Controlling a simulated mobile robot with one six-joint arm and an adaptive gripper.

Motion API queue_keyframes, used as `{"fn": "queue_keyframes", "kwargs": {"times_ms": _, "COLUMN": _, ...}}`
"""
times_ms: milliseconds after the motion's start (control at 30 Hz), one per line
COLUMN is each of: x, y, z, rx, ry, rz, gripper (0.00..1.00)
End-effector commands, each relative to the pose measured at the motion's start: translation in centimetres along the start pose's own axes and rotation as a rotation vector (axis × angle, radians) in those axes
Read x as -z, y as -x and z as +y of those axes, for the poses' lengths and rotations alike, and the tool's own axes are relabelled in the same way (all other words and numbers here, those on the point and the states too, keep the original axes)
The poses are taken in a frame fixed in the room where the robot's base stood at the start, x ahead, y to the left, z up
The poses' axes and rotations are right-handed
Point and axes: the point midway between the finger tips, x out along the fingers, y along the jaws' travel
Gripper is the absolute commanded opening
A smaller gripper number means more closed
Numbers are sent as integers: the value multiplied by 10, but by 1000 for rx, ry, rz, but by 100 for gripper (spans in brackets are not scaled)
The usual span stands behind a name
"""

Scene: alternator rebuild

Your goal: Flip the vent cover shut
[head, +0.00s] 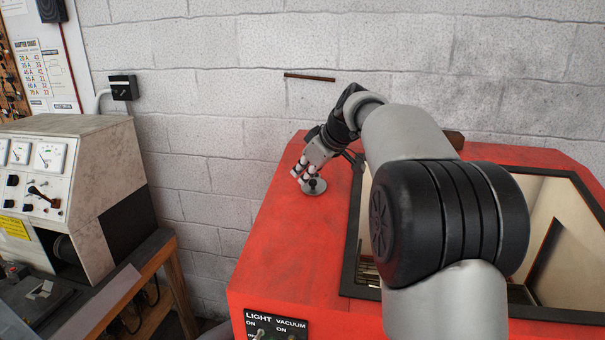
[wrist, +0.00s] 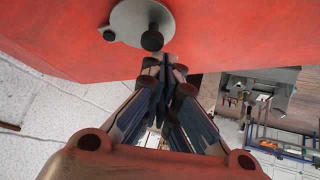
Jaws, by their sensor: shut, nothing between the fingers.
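The vent cover (head: 308,188) is a small grey disc with a black knob, on the red cabinet's top near its left edge. In the wrist view the vent cover (wrist: 133,20) looks flat against the red surface, with the knob (wrist: 152,39) on it and a small dark pivot (wrist: 109,35) at its edge. No vent hole shows. My gripper (head: 304,173) is just above and beside the disc in the head view. In the wrist view my gripper (wrist: 168,64) is shut and empty, its tips close to the knob. I cannot tell whether they touch it.
The red cabinet (head: 290,250) has a dark-framed window (head: 555,313) on the right, partly behind my arm, and light and vacuum switches (head: 276,326) in front. A block wall (head: 230,90) stands behind. A grey test bench (head: 75,165) is at the left, across a gap.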

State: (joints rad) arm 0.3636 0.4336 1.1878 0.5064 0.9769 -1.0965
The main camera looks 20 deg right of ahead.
Motion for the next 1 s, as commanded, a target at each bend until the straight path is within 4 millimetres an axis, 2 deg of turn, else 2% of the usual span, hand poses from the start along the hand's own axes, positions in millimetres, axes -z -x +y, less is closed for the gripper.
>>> {"fn": "queue_keyframes", "kwargs": {"times_ms": 267, "x": -2, "y": 1, "z": 1, "rx": -1, "ry": -1, "rz": -3, "gripper": 0}}
{"fn": "queue_keyframes", "kwargs": {"times_ms": 367, "x": -1, "y": 7, "z": 1, "rx": -2, "ry": -1, "rz": -2, "gripper": 0}}
{"fn": "queue_keyframes", "kwargs": {"times_ms": 467, "x": -1, "y": 21, "z": 2, "rx": -5, "ry": -1, "rz": -1, "gripper": 0}}
{"fn": "queue_keyframes", "kwargs": {"times_ms": 800, "x": 0, "y": 91, "z": 1, "rx": -4, "ry": 0, "rz": 0, "gripper": 0}}
{"fn": "queue_keyframes", "kwargs": {"times_ms": 1000, "x": 1, "y": 114, "z": 0, "rx": -2, "ry": 0, "rz": 0, "gripper": 0}}
